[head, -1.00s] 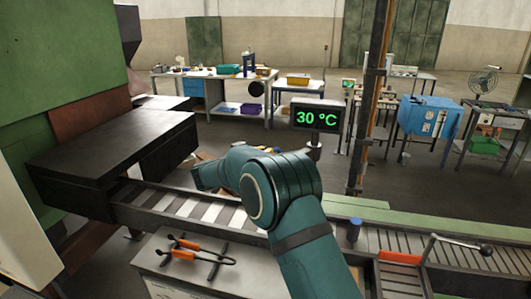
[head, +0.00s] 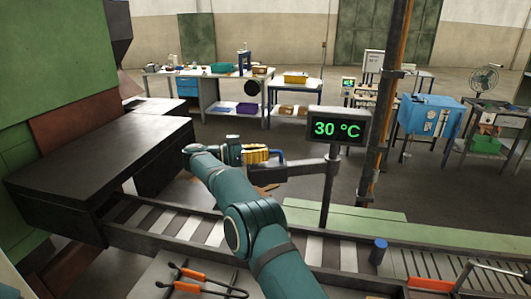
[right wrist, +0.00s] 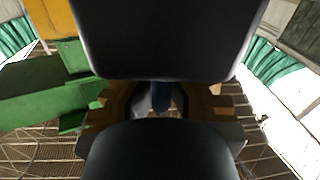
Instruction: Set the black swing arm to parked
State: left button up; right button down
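The black swing arm (head: 303,167) reaches left from the post under the temperature display, just behind the conveyor. A blue handle-like part (head: 280,155) shows at its left end. My right gripper (head: 265,154) is at that end, beside or around the blue part. A yellow ribbed shape there is partly mixed with the gripper outline. In the right wrist view, my two dark fingers (right wrist: 160,100) stand close together, with a narrow blue piece (right wrist: 161,96) visible in the gap. Whether they press on it is not clear. My left gripper is out of view.
The display (head: 338,128) reads 30 °C. A black furnace box (head: 100,160) stands left, at the slatted conveyor (head: 330,252). Orange-handled tongs (head: 188,287) lie in front. A blue cylinder (head: 378,251) stands at the conveyor's right.

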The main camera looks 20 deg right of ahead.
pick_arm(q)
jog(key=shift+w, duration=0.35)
pick_arm(e)
jog(key=shift+w+d, duration=0.1)
jog(key=shift+w, duration=0.15)
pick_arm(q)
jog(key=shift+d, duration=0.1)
pick_arm(e)
jog(key=shift+r, duration=0.1)
jog(key=c, duration=1)
grip_release()
jog(key=shift+s+d, duration=0.1)
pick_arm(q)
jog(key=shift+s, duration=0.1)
